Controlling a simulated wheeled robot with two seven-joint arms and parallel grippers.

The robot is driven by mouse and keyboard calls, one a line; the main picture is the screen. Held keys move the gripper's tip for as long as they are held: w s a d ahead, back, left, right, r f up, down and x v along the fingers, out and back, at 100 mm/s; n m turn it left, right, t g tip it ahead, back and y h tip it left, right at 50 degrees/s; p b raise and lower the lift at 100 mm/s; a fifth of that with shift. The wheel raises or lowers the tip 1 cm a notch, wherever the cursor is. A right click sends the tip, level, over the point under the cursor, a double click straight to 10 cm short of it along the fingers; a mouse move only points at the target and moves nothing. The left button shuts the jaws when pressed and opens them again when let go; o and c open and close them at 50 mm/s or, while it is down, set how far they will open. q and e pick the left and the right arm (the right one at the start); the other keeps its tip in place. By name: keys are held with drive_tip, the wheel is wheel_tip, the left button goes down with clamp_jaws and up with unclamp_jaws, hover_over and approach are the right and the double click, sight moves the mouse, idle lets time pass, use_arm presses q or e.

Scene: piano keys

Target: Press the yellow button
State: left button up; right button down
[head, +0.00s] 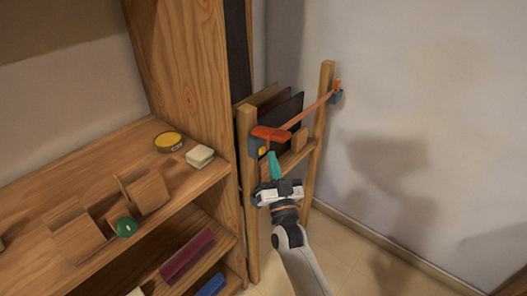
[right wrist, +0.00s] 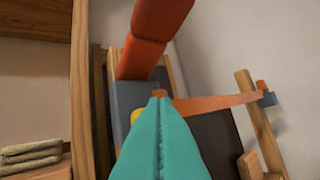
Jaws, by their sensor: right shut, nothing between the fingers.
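The yellow button (head: 263,151) sits on the grey side of an orange-and-grey belt unit (head: 270,134) at the top of the left wooden post. In the right wrist view, the yellow button (right wrist: 137,116) shows just left of my fingertips, partly hidden by them. My right gripper (head: 271,155) has teal fingers, shut together with nothing between them. It points up at the unit, its tips just right of and slightly below the button in the head view. I cannot tell whether they touch the unit. My left gripper is not in view.
An orange strap (head: 312,112) runs from the unit to the right wooden post (head: 322,105). Dark boards (head: 287,118) stand behind it. A wooden shelf (head: 110,165) on the left holds a yellow tin (head: 168,141), pale blocks and a green round item (head: 126,227). Right floor is clear.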

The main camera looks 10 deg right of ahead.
drive_tip(key=shift+w+a, duration=0.3)
drive_tip(key=shift+w, duration=0.05)
drive_tip(key=shift+w+a+b, duration=0.25)
drive_tip(key=shift+w+b, duration=0.1)
idle(0.8)
drive_tip(key=shift+s+d, duration=0.1)
idle(0.3)
drive_tip(key=shift+s+d+p, duration=0.45)
drive_tip(key=shift+s+p, duration=0.15)
drive_tip(key=shift+s, duration=0.05)
drive_tip(key=s+d+p, duration=0.1)
drive_tip(key=s, duration=0.1)
drive_tip(key=s+d+p, duration=0.1)
drive_tip(key=s+d, duration=0.1)
